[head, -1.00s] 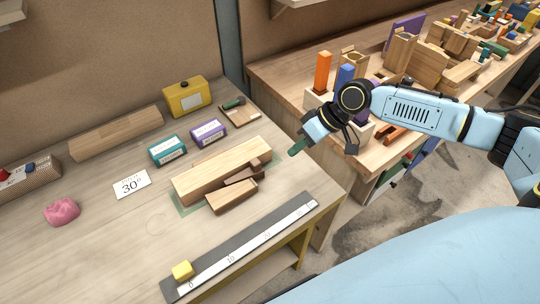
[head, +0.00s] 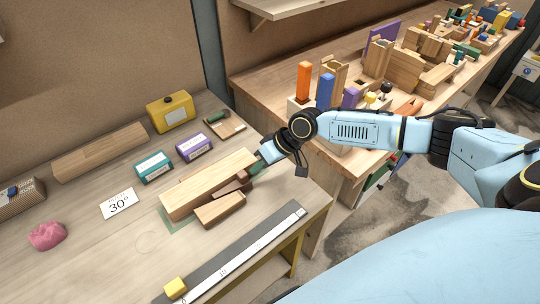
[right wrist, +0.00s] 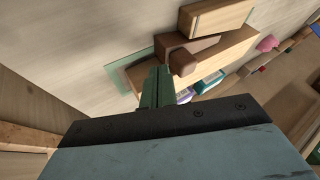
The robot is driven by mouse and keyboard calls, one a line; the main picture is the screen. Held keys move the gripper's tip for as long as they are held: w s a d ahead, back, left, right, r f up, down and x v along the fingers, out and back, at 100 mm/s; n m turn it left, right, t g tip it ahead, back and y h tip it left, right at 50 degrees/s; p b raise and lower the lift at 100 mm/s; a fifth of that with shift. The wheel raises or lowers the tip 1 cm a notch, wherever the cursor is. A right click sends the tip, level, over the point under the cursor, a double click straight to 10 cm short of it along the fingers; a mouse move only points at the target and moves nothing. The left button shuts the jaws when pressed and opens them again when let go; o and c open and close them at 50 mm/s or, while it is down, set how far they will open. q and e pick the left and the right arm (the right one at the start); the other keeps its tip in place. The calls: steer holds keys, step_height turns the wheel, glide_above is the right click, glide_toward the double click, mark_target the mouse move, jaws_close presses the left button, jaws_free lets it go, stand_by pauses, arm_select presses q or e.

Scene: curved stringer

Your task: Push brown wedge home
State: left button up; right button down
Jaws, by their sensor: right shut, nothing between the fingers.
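The dark brown wedge (head: 232,186) lies between the long pale wooden beam (head: 205,182) and a shorter brown block (head: 220,210). In the right wrist view the wedge (right wrist: 193,54) is just beyond my fingers, with the block (right wrist: 215,17) above it and the beam (right wrist: 238,45) to its right. My right gripper (head: 257,168) is shut and empty, its green fingertips (right wrist: 157,82) close to the wedge's right end. I cannot tell whether they touch it. The wedge's far end is partly hidden. My left gripper is not in view.
A green mat (head: 172,219) shows under the beam. A ruler strip (head: 235,256) with a yellow cube (head: 175,287) lies along the front edge. Teal (head: 154,167) and purple (head: 194,146) boxes stand behind the beam. The left table area around the 30° card (head: 119,203) is mostly clear.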

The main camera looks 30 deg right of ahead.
steer(key=shift+a, duration=0.4)
steer(key=shift+s, duration=0.1)
